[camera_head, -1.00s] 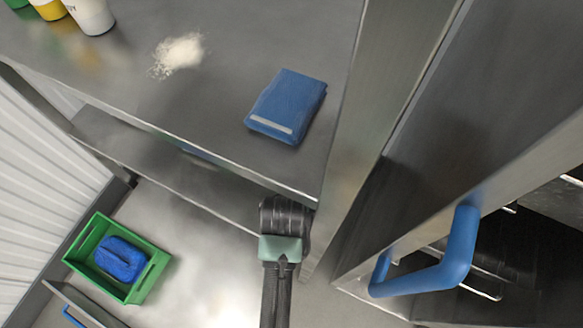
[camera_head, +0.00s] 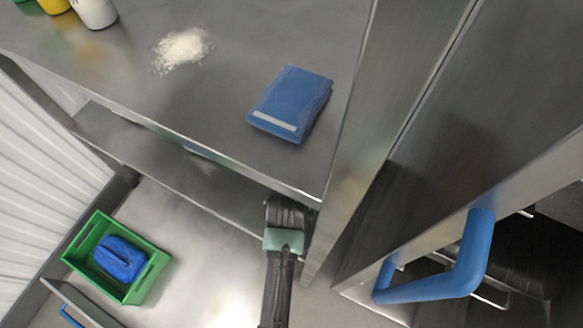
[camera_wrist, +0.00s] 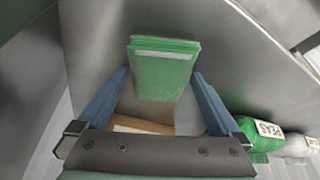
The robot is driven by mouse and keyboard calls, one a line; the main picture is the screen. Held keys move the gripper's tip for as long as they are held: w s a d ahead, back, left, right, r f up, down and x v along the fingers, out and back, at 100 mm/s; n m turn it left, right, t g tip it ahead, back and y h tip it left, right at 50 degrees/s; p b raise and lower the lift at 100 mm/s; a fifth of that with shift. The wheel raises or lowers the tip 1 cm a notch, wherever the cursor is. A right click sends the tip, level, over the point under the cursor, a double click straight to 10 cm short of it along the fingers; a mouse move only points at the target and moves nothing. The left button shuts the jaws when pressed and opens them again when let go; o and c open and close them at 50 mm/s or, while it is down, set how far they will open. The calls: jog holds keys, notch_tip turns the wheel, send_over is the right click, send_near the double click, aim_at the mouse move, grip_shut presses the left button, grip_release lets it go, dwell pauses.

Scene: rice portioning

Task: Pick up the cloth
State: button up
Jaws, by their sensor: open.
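A folded green cloth (camera_wrist: 163,72) with a pale stripe lies on a steel surface in the wrist view. My gripper (camera_wrist: 160,76) is open, its two blue fingers on either side of the cloth's lower part in the picture. I cannot tell whether they touch it. In the head view, a folded blue cloth (camera_head: 292,103) with a pale stripe lies on the steel table top. My arm reaches below the table's front edge there, and its fingers are hidden.
A green bag labelled peas (camera_wrist: 262,135) lies right of my gripper. A brown object (camera_wrist: 140,124) shows between the fingers. On the table (camera_head: 210,100) are spilled white grains (camera_head: 181,48). A green crate (camera_head: 150,281) holding a blue bundle (camera_head: 120,259) stands below. A blue handle (camera_head: 440,277) juts out at right.

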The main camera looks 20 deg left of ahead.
jog(key=shift+f, duration=0.1)
jog(key=c, duration=1.2)
notch_tip(320, 180, up, 5)
jog(key=shift+f+p, duration=0.1)
jog(key=shift+p, duration=0.65)
jog(key=s, duration=0.6)
jog(key=s+a+p, duration=0.1)
jog(key=s, duration=1.1)
jog(key=shift+a+f, duration=0.15)
jog(key=shift+f, duration=0.25)
